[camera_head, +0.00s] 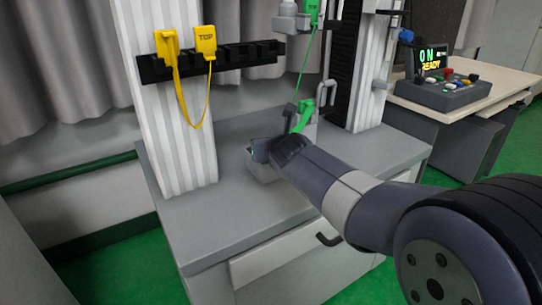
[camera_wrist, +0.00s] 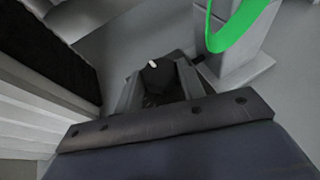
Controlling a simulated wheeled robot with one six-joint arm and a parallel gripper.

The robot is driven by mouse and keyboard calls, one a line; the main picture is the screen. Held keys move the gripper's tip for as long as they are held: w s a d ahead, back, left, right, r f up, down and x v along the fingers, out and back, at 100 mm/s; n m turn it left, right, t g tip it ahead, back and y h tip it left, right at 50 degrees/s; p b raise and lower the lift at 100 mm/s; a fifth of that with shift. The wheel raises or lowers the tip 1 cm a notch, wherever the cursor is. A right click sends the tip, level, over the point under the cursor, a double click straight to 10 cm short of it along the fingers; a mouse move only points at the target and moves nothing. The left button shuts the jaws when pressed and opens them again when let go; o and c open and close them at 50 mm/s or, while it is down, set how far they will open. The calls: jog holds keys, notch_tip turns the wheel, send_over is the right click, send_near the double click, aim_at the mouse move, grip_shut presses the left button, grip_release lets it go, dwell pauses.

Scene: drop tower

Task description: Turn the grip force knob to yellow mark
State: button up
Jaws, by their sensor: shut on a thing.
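In the wrist view a dark round knob (camera_wrist: 157,76) with a short white pointer line sits between the fingers of my gripper (camera_wrist: 155,85). The gripper is shut on the knob. The white line points up and slightly left in that view. No yellow mark can be made out around the knob. In the head view my gripper (camera_head: 262,150) reaches down to a small grey box (camera_head: 263,171) on the grey machine base. The knob itself is hidden there by my gripper and arm.
A block with a green strap (camera_wrist: 238,25) stands close beside the knob. White ribbed columns (camera_head: 165,90) rise on both sides of the base (camera_head: 200,225). Yellow tags (camera_head: 206,42) hang on a black rack. A control box (camera_head: 440,92) sits on a desk at right.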

jog(key=shift+s+a+f+b, duration=0.15)
jog(key=shift+s+b, duration=0.15)
jog(key=shift+b, duration=0.25)
jog(key=o, duration=0.8)
jog(key=shift+o, duration=0.9)
jog(key=shift+r, duration=0.2)
jog(key=p+v, duration=0.4)
jog(key=v, duration=0.6)
jog(key=shift+s, duration=0.4)
